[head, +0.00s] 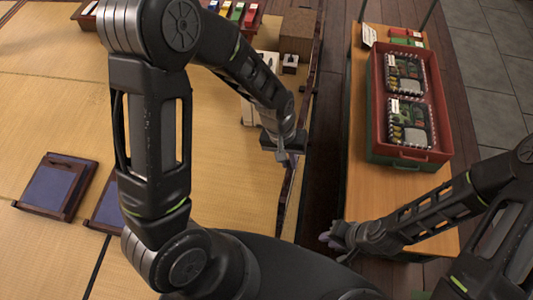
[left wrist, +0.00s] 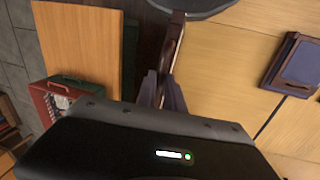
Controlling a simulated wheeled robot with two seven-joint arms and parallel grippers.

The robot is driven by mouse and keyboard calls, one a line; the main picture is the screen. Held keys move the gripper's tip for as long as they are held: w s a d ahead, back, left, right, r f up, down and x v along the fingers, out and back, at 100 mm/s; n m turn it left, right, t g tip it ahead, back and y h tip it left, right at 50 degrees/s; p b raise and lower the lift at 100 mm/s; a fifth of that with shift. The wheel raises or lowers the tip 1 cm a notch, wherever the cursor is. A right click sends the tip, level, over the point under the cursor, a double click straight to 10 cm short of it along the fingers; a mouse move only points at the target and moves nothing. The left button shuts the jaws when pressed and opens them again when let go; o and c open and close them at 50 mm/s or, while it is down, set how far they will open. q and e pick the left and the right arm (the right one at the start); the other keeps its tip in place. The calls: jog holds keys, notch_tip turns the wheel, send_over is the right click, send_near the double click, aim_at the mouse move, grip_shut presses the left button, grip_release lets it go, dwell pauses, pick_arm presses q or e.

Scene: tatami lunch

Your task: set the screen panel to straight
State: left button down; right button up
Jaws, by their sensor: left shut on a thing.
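The screen panel (head: 288,198) is seen nearly edge-on in the head view, as a thin dark upright strip along the tatami's right edge. It also shows in the left wrist view (left wrist: 174,45), running away from between the fingers. My left gripper (head: 283,155) is shut on the panel's edge; in the left wrist view its fingers (left wrist: 160,92) stand on both sides of it. Part of the panel is hidden behind my left arm and hand. My right gripper (head: 332,238) is low at the right, apart from the panel; its finger gap is not clear.
A wooden bench (head: 362,190) right of the panel bears a red crate (head: 378,112) with two filled boxes. Blue cushioned trays (head: 20,205) lie on the tatami (head: 50,110) at left. Wooden boxes (head: 297,32) stand near the panel's far end. A dark floor strip (head: 322,165) lies between.

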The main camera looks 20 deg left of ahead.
pick_arm(q)
jog(key=d, duration=0.2)
jog(key=d+n, duration=0.1)
jog(key=shift+w+d, duration=0.15)
jog(key=shift+w, duration=0.2)
jog(key=shift+d+r, duration=0.1)
jog(key=c, duration=1.5)
grip_release()
jog(key=shift+w+d, duration=0.1)
jog(key=shift+d, duration=0.05)
jog(key=shift+o, duration=0.2)
notch_tip(320, 180, up, 8)
jog(key=a, duration=0.1)
jog(key=shift+s+a+f, duration=0.2)
jog(key=shift+a+f, duration=0.05)
jog(key=shift+a, duration=0.1)
